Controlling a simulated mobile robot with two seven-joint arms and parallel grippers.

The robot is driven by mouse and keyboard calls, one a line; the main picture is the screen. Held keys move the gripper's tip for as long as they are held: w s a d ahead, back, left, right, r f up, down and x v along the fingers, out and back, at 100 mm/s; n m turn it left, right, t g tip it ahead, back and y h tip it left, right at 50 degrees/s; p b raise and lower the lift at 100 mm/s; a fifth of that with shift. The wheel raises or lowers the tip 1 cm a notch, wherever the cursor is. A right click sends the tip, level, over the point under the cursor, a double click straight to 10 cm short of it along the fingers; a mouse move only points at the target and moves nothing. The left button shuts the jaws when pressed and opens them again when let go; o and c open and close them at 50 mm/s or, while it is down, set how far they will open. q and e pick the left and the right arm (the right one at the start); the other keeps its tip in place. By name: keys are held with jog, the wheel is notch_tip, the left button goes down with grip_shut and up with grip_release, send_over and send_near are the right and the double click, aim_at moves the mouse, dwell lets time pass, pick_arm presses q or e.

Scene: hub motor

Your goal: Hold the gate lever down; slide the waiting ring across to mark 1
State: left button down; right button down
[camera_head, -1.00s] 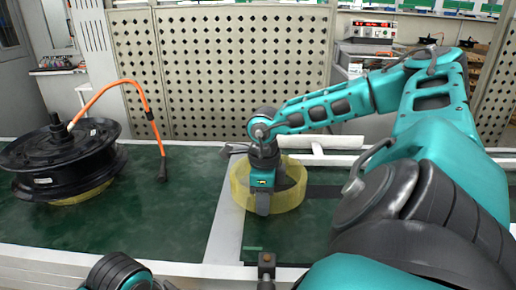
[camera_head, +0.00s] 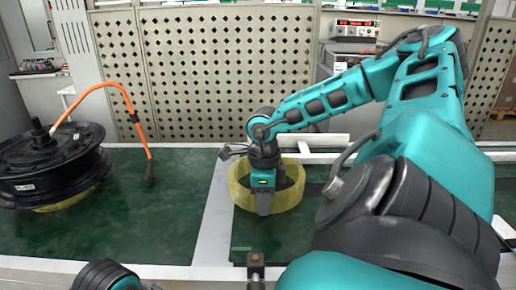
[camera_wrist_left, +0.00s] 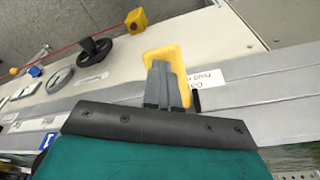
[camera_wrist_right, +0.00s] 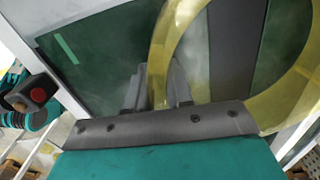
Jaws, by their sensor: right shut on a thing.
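The waiting ring, a translucent yellow band (camera_head: 291,197), stands on the green bench at centre, overlapping the edge of a pale strip. My right gripper (camera_head: 264,205) is shut on its near wall, fingers pointing down. The right wrist view shows the ring wall (camera_wrist_right: 160,50) between the fingers (camera_wrist_right: 158,88). In the left wrist view, a yellow lever-like piece (camera_wrist_left: 157,56), probably the gate lever, lies behind the tips of my left gripper (camera_wrist_left: 163,85), whose fingers look closed together. Contact with the lever is unclear. The head view does not show the left gripper. I cannot identify mark 1.
A black hub motor (camera_head: 50,165) with an orange cable (camera_head: 138,122) sits at left. A pale strip (camera_head: 213,225) crosses the bench. A dark band (camera_wrist_right: 235,45) runs beneath the ring.

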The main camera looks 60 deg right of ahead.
pick_arm(q)
jog(key=shift+a+f, duration=0.15)
jog(key=shift+f, duration=0.25)
pick_arm(e)
jog(key=shift+s+d, duration=0.15)
jog(key=shift+s, duration=0.1)
